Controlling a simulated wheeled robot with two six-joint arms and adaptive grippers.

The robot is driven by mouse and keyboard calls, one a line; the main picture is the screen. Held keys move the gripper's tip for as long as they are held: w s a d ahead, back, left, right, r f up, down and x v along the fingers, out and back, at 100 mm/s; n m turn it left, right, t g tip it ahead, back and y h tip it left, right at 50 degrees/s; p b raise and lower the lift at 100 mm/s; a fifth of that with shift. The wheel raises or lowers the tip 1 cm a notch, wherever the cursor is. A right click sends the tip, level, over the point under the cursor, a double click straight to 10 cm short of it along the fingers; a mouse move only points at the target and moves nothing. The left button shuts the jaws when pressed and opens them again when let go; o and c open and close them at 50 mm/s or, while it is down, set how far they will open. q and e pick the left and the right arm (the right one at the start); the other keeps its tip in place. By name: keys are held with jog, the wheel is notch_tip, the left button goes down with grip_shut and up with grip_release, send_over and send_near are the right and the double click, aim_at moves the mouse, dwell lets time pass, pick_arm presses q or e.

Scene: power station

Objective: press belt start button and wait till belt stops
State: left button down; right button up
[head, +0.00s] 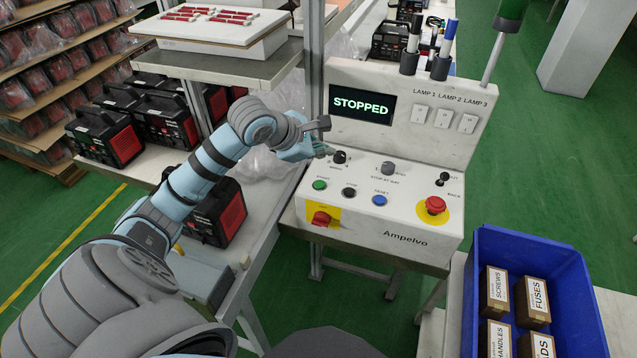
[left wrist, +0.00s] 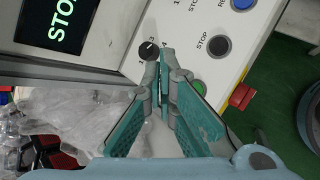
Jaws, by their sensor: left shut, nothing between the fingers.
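The control panel (head: 405,222) has a screen (head: 361,105) reading STOPPED. A green button (head: 319,184) is at the left of its button row, beside the black STOP button (head: 349,193) and the blue RESET button (head: 380,200). My left gripper (head: 327,151) is shut and empty, just above the small black knob (head: 340,157) behind the green button. In the left wrist view, its fingertips (left wrist: 164,60) are beside the knob (left wrist: 149,50), and the green button (left wrist: 199,87) is partly hidden by a finger. My right gripper is not in view.
A red emergency button (head: 435,205) and a red rotary switch (head: 321,218) sit on the panel. Black-and-red boxes (head: 110,140) stand on the bench at left. A blue crate (head: 520,240) with several small cartons is at lower right.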

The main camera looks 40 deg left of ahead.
aim_at(321, 186)
pick_arm(q)
notch_tip(321, 186, down, 7)
jog(key=b, duration=0.4)
jog(key=shift+r+b, duration=0.2)
jog(key=shift+b, duration=0.1)
jog(key=shift+f, duration=0.25)
dwell(0.6)
jog(key=shift+f+b, duration=0.35)
jog(key=shift+b, duration=0.35)
